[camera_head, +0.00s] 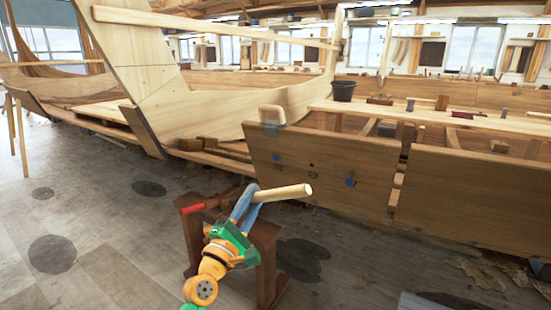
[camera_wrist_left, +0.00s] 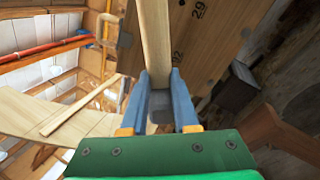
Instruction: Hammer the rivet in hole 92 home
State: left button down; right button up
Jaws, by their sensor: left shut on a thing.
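My left gripper (camera_head: 250,197) is shut on a pale wooden shaft (camera_head: 285,193), apparently a hammer's handle; no hammer head can be made out. In the left wrist view the shaft (camera_wrist_left: 154,35) runs up from between the blue fingers (camera_wrist_left: 160,100). The gripper is low in front of the hull plank (camera_head: 375,180), with a gap between shaft and plank in the head view. The plank has a blue spot (camera_head: 277,157), a dark hole (camera_head: 311,165) with small figures below, and another blue spot (camera_head: 350,181). My right gripper is out of view.
A brown wooden trestle (camera_head: 267,262) stands on the floor behind my left gripper, with a red-handled tool (camera_head: 192,209) on it. A clamp (camera_head: 271,119) grips the plank's top edge. The floor at left is mostly clear.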

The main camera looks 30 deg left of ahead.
pick_arm(q)
jog(key=shift+w+d+f, duration=0.1)
jog(key=shift+w, duration=0.25)
jog(key=shift+v, duration=2.55)
